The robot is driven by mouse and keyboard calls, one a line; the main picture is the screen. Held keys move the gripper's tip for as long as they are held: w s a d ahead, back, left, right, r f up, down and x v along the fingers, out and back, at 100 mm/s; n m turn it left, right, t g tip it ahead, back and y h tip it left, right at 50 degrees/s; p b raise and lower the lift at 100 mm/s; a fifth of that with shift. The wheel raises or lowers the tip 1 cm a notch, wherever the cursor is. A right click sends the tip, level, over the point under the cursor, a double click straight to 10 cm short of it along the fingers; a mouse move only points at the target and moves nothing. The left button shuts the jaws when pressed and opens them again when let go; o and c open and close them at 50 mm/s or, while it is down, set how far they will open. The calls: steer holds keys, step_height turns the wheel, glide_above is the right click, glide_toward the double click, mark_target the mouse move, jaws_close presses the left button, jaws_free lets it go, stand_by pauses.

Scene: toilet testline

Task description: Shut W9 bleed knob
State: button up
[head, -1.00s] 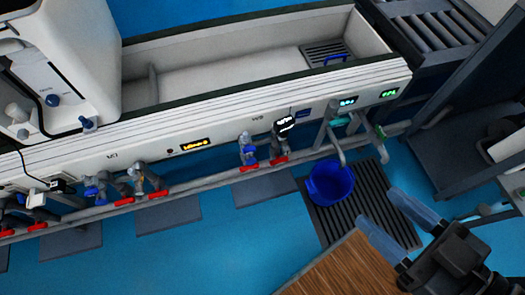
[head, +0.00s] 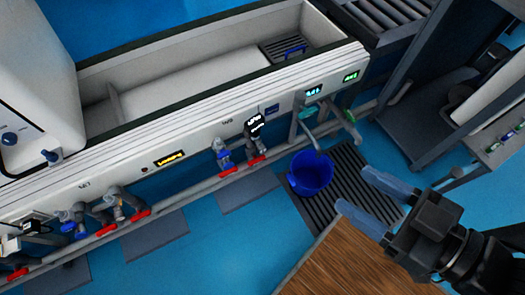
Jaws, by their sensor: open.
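A label that seems to read W9 (head: 228,122) is on the white bench front. My gripper (head: 355,190) is open and empty at lower right, apart from the valves and right of the bucket in the picture.
The bucket stands on a dark floor grate (head: 350,165). A grey pipe (head: 190,190) runs along the bench front. A wooden top (head: 345,262) lies below my gripper. A dark rack (head: 440,100) stands at right. Blue floor shows between.

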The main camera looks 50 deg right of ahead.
steer(key=n+t+h+b, duration=0.2)
steer(key=n+h+b, duration=0.35)
steer(key=b, duration=1.05)
glide_toward(263, 151)
steer(key=x, duration=0.4)
steer(key=shift+w+d+f, duration=0.1)
steer(key=shift+w+f, duration=0.05)
steer(key=shift+w, duration=0.15)
steer(key=shift+w+d, duration=0.25)
steer(key=shift+w, duration=0.3)
steer(key=shift+b+x, duration=0.65)
steer(key=shift+x, duration=2.85)
steer(key=shift+c, duration=0.3)
steer(key=c, duration=1)
